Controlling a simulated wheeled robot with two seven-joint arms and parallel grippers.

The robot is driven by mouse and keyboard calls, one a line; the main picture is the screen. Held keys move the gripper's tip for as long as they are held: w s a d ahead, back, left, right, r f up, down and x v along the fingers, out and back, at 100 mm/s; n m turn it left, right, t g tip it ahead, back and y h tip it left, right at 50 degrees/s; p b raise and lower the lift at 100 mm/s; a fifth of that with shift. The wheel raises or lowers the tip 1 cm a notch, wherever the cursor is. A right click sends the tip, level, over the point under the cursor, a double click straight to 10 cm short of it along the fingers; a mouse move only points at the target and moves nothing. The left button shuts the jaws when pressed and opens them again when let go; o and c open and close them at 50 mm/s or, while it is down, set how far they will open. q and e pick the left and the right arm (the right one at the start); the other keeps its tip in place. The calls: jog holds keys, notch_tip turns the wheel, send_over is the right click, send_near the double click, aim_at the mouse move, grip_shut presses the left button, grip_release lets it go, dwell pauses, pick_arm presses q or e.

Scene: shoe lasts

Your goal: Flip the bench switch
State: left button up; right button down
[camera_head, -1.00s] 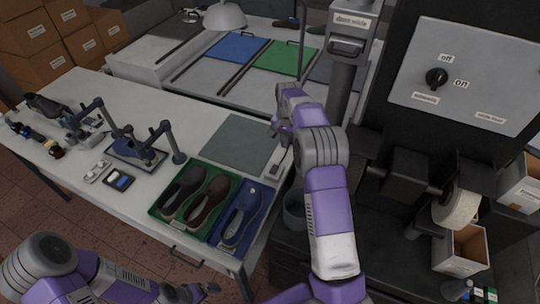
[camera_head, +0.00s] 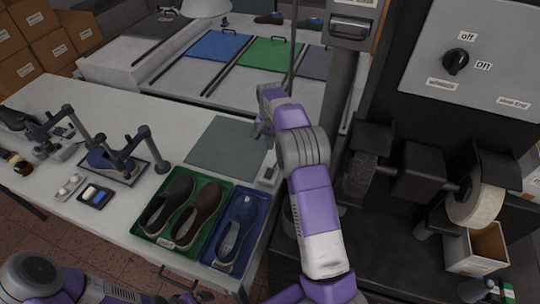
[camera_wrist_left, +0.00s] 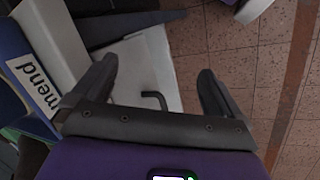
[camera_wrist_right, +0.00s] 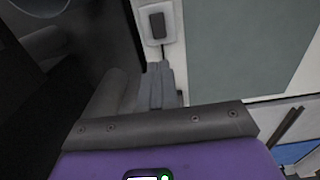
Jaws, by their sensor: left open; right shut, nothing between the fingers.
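The bench switch is a pale plate with a dark rocker (camera_wrist_right: 157,25) in the right wrist view, set on the bench beside the grey-green mat. In the head view a small pale block (camera_head: 268,176) at the bench's right edge appears to be the same switch. My right gripper (camera_head: 262,132) is shut and empty above the bench near it. In the right wrist view its closed fingers (camera_wrist_right: 158,85) point toward the switch, which lies just beyond the tips. I cannot tell which way the rocker is set. My left gripper (camera_wrist_left: 157,72) is open and empty near the bench's front edge.
A green tray (camera_head: 220,188) and a blue tray (camera_head: 262,212) hold shoes in front of the switch. The mat (camera_head: 222,147) is bare. A dark machine with a rotary off/on knob (camera_head: 455,62) stands at the right. A handle (camera_wrist_left: 155,98) shows below my left gripper.

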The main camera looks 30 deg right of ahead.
aim_at(270, 170)
notch_tip(270, 170, down, 13)
jog(key=shift+f, duration=0.15)
dwell(0.4)
